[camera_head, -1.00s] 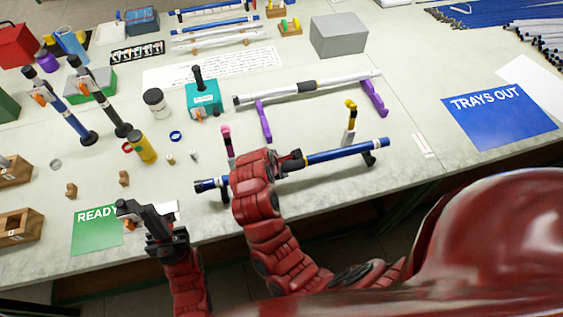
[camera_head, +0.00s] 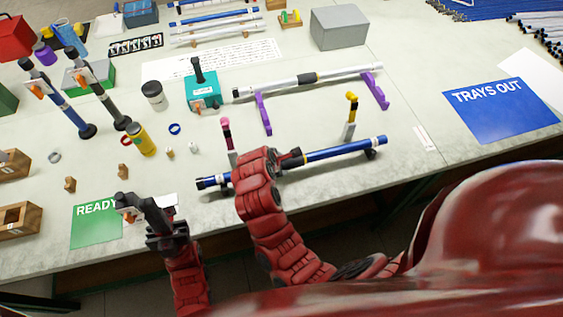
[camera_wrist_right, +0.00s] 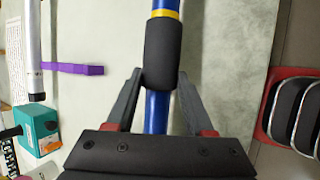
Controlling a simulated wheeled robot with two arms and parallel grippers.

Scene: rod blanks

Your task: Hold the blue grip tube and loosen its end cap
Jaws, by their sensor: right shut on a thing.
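The blue grip tube (camera_head: 335,152) lies at a slant near the table's front edge, by a pink-topped post (camera_head: 227,133) and a yellow-topped post (camera_head: 351,110). A dark cap (camera_head: 201,184) is at its left end. My right gripper (camera_wrist_right: 160,82) is shut on the tube, its fingers either side of the lower part of the black sleeve (camera_wrist_right: 162,50). A yellow band sits above the sleeve in the right wrist view.
A silver tube (camera_head: 280,85) rests on purple supports (camera_head: 263,114) behind. A teal box (camera_head: 203,92), a yellow bottle (camera_head: 141,140) and upright tubes (camera_head: 62,100) stand to the left.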

